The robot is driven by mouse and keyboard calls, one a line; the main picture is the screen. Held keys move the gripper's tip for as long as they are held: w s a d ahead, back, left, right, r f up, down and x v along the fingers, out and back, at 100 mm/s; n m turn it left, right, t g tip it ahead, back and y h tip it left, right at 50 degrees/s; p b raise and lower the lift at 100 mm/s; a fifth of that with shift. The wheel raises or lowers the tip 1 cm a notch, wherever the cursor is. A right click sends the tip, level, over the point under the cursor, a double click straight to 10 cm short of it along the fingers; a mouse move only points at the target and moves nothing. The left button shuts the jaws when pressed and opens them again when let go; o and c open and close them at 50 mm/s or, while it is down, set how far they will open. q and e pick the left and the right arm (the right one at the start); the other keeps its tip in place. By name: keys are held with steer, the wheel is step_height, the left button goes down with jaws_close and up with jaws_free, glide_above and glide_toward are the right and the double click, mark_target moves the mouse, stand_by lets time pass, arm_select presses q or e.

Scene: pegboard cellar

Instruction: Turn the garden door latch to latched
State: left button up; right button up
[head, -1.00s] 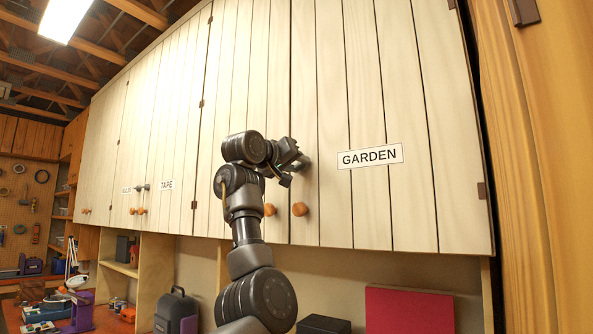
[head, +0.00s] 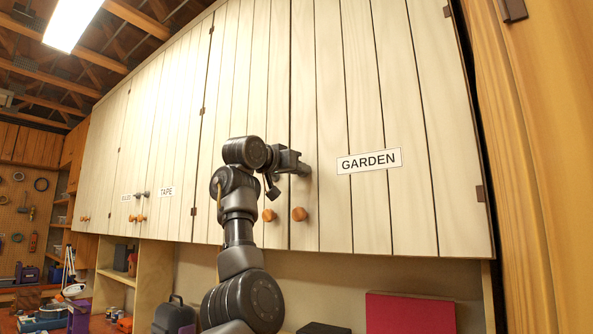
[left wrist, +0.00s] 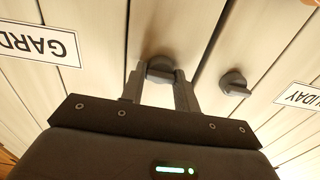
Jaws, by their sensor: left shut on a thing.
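The garden door (head: 375,215) is a pale plank cupboard door with a GARDEN label (head: 369,161). Its dark grey latch (head: 305,169) is at the door's left side, partly hidden by my left gripper (head: 298,166). In the left wrist view, which is upside down, the latch knob (left wrist: 160,68) sits between the two fingers of my left gripper (left wrist: 159,88), which are shut on it. The label (left wrist: 42,42) shows at the left there. Which way the latch points is hard to tell. My right gripper is not in view.
A second dark latch (left wrist: 235,83) is close beside the gripper, near a label ending in IDAY (left wrist: 298,97). Round wooden knobs (head: 299,214) (head: 268,215) stick out below. A red panel (head: 410,312) stands under the cupboard.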

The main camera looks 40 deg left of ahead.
arm_select(q)
steer(key=o, duration=1)
steer(key=shift+s+d+b, duration=0.2)
steer(key=shift+s+b, duration=0.8)
steer(key=shift+s, duration=0.8)
steer(key=shift+s+d+b, duration=0.15)
steer(key=shift+s+b, duration=0.85)
steer(key=shift+s, duration=0.75)
steer(key=shift+s+d+b, duration=0.2)
steer(key=shift+s+b, duration=0.8)
steer(key=shift+s, duration=0.8)
